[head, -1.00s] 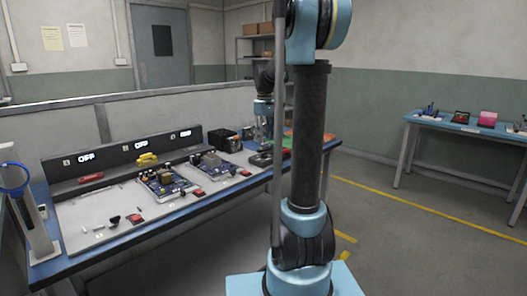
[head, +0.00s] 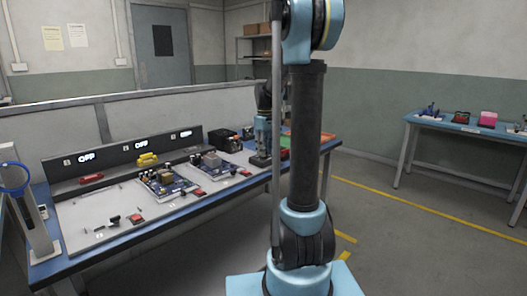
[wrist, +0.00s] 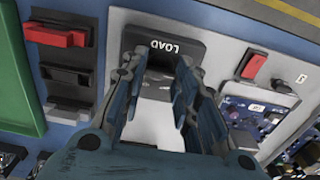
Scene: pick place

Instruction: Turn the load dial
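The dark plate marked LOAD (wrist: 178,47) is at the top middle of the wrist view. My gripper (wrist: 158,66) has its two fingers apart, one on each side of the space just below the LOAD lettering. A dark shape shows between the fingertips, with a pale grey surface below it. The dial knob is not clearly told apart there, and I cannot tell whether the fingers touch it. In the head view my gripper (head: 262,152) is low over the right part of the workbench (head: 110,238), and the dial is hidden.
A red switch (wrist: 254,65) and a circuit board (wrist: 258,117) lie right of my gripper. A red block (wrist: 56,36) and a green tray (wrist: 14,85) are on the left. The display panel (head: 112,160) runs along the bench's back. A second table (head: 470,127) stands far right.

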